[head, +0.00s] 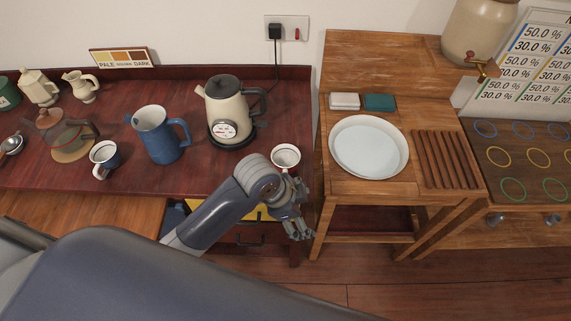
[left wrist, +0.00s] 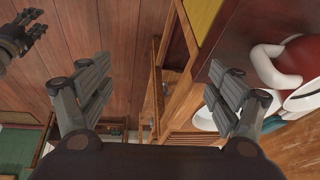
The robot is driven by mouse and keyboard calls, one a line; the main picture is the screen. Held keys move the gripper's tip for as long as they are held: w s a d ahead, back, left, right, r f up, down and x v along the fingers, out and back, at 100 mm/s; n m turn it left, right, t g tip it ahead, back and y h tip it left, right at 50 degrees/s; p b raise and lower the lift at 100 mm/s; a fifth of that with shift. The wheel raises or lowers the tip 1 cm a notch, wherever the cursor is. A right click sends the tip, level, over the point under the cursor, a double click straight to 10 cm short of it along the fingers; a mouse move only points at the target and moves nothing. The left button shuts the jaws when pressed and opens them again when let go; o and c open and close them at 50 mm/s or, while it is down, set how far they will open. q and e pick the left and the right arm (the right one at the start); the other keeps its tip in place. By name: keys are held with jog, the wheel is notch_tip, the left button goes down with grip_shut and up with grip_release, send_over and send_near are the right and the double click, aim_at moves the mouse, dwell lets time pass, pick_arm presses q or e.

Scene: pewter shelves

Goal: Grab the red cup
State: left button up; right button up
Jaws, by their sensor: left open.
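The red cup (head: 286,154) stands near the right front corner of the dark red table (head: 225,172). From above, the head view shows mostly its white inside. In the left wrist view its red body (left wrist: 304,56) and white handle are at the right edge, partly cut off. My left gripper (head: 298,230) is open and empty, beyond the table's front edge and below the cup in the head view. Its two spread fingers (left wrist: 158,100) also show in the left wrist view, with the cup outside them, beyond the right finger. My right gripper (left wrist: 24,36) shows small at the upper left there.
A cream kettle (head: 226,107), a blue pitcher (head: 154,136) and a blue-and-white mug (head: 103,155) stand left of the cup. A wooden stand with a white basin (head: 336,148) is to the right, past a gap. The table between kettle and cup is clear.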

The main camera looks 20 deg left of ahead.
pick_arm(q)
jog(key=w+r+m, duration=0.1)
jog(key=w+m, duration=0.1)
jog(key=m, duration=0.1)
jog(key=w+r+m+g, duration=0.1)
jog(key=w+r+m, duration=0.1)
jog(key=m, duration=0.1)
jog(key=w+r+m+y, duration=0.1)
jog(key=w+r+m, duration=0.1)
jog(key=m, duration=0.1)
jog(key=shift+w+r+g+p, duration=0.15)
jog(key=shift+w+g+p, duration=0.05)
jog(key=shift+g+p, duration=0.1)
jog(key=w+a+r+m+g+y, duration=0.1)
jog(key=w+a+r+m+y, duration=0.2)
jog(key=w+a+r+m, duration=0.35)
jog(key=p, duration=0.3)
send_near(287, 161)
jog(key=s, duration=0.3)
jog(key=shift+s+d+f+n, duration=0.15)
jog(key=shift+d+f+n, duration=0.1)
jog(key=shift+d+n, duration=0.1)
notch_tip(287, 161, down, 3)
jog(key=shift+d+f+p, duration=0.15)
jog(key=shift+f+p, duration=0.1)
jog(key=shift+p, duration=0.25)
jog(key=shift+f, duration=0.45)
jog(key=shift+c, duration=0.6)
